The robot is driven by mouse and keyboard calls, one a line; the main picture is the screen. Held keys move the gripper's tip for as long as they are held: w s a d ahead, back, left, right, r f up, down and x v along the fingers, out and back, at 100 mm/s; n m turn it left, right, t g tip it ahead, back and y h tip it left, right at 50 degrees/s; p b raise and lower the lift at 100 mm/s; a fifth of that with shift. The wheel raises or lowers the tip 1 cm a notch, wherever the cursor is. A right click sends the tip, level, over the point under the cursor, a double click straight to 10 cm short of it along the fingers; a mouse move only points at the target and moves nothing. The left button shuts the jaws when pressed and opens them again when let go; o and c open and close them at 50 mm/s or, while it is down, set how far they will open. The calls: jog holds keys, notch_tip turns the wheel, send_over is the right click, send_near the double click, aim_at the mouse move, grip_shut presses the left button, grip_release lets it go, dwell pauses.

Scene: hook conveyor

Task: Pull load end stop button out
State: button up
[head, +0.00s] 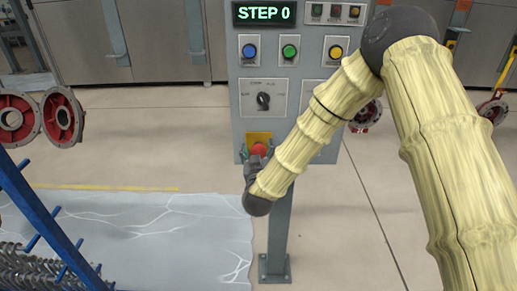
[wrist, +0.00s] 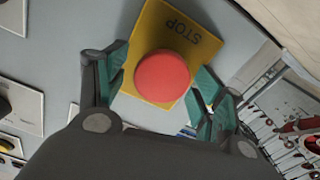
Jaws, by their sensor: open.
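The red stop button (head: 259,149) sits on a yellow plate (head: 258,138) low on the grey control panel. In the wrist view the red button (wrist: 162,77) is large, with "STOP" upside down on its yellow plate (wrist: 187,32). My gripper (head: 257,155) is in front of the button, at the panel's lower left. In the wrist view my gripper (wrist: 162,85) is open, with one green-padded finger on each side of the button. The right finger is close to the button's edge; I cannot tell whether it touches. The button's shaft is hidden behind its cap.
The grey panel (head: 238,118) has a dark rotary switch (head: 263,101), blue (head: 250,51), green (head: 290,51) and yellow (head: 336,52) buttons, and a display reading "STEP 0" (head: 264,13). A blue rack (head: 42,218) stands at left, near red round parts (head: 62,117).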

jog(key=shift+w, duration=0.1)
jog(key=c, duration=1.5)
jog(key=shift+o, duration=0.2)
jog(key=shift+s+f, duration=0.15)
jog(key=shift+s, duration=0.2)
jog(key=shift+s+b, duration=0.35)
jog(key=shift+b, duration=0.05)
jog(key=o, duration=1.5)
jog(key=shift+c, duration=0.2)
